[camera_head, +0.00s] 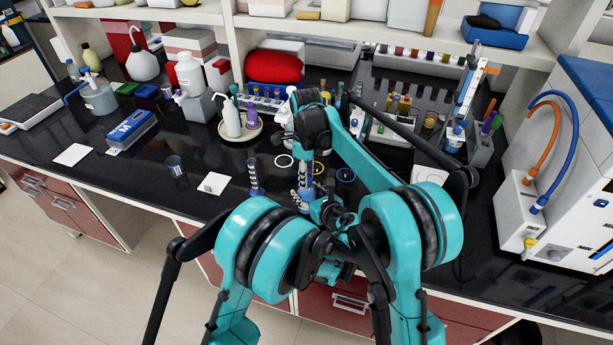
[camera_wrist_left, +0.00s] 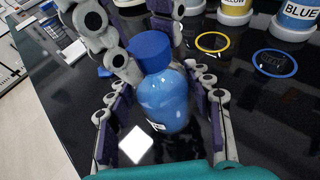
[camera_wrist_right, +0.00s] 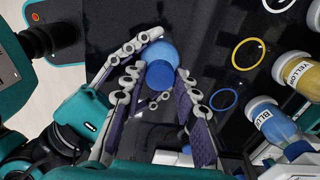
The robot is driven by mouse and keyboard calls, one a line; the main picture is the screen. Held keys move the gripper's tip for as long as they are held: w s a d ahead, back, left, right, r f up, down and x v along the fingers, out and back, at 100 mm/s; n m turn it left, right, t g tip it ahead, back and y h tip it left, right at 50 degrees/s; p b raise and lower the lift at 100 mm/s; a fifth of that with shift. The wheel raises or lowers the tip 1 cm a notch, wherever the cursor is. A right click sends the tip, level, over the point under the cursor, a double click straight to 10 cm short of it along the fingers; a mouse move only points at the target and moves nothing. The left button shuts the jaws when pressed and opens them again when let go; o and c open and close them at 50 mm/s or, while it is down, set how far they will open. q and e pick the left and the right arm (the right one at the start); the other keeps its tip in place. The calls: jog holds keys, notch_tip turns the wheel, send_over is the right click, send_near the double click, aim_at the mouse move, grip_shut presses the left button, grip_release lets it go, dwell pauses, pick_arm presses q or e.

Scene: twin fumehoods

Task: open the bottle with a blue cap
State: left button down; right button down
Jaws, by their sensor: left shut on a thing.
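A small blue bottle (camera_wrist_left: 164,102) with a darker blue cap (camera_wrist_left: 151,51) shows in the left wrist view. My left gripper (camera_wrist_left: 160,92) is shut around the bottle body, one finger on each side. My right gripper (camera_wrist_right: 160,74) has its fingertips on both sides of the cap, which also shows in the right wrist view (camera_wrist_right: 160,77). Whether its fingers press on the cap or stand slightly apart is hard to tell. In the head view my arms hide most of the bottle.
Yellow (camera_wrist_left: 212,41) and blue (camera_wrist_left: 274,63) rings lie beside the bottle. Labelled yellow (camera_wrist_right: 297,73) and blue (camera_wrist_right: 270,120) containers stand near them. A white pump bottle on a dish (camera_head: 231,118) stands farther back. White cards lie on the black bench (camera_head: 110,185) to the left.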

jog(key=n, duration=3.3)
jog(key=shift+r+n, duration=0.1)
jog(key=shift+n, duration=0.2)
jog(key=n, duration=0.9)
jog(key=shift+n, duration=0.3)
jog(key=shift+r, duration=0.25)
